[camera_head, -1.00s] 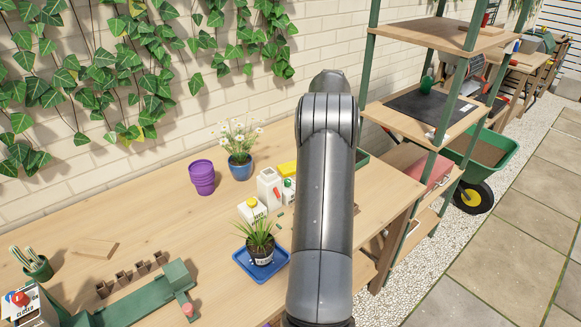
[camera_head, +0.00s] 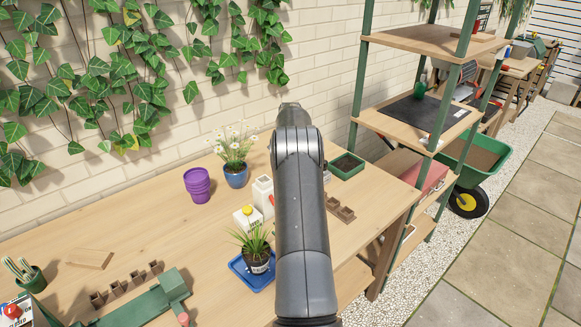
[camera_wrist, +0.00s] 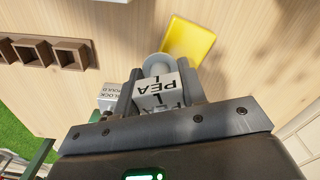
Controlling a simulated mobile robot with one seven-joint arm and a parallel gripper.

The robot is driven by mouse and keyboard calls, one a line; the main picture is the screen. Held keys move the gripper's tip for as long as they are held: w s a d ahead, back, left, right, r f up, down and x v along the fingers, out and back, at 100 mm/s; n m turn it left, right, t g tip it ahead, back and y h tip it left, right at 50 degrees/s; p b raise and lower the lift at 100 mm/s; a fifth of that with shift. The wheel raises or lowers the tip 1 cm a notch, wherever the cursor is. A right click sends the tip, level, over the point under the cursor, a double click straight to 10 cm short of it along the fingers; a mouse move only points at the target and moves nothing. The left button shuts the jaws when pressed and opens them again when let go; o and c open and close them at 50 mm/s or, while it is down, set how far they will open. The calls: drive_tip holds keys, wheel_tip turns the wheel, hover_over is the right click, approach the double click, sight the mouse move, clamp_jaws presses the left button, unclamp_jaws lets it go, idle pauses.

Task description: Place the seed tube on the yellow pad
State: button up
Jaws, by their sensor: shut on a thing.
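In the wrist view, my gripper (camera_wrist: 160,88) is shut on the seed tube (camera_wrist: 158,92), a white tube with dark lettering that reads "PEA". The tube's pale round end points toward the yellow pad (camera_wrist: 188,42), a flat square lying on the wooden table just beyond it. The tube's end overlaps the pad's near-left edge in the picture; I cannot tell whether they touch. In the head view, my arm hides the gripper, the tube and the pad.
Brown peat pots (camera_wrist: 45,52) stand left of the gripper in the wrist view, with a white lettered block (camera_wrist: 112,95) nearer. In the head view, a potted plant on a blue tray (camera_head: 250,272), white bottles (camera_head: 263,190) and a green planter (camera_head: 346,166) surround my arm.

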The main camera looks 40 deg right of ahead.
drive_tip(key=shift+f, duration=0.5)
drive_tip(key=shift+f, duration=0.15)
drive_tip(key=o, duration=1)
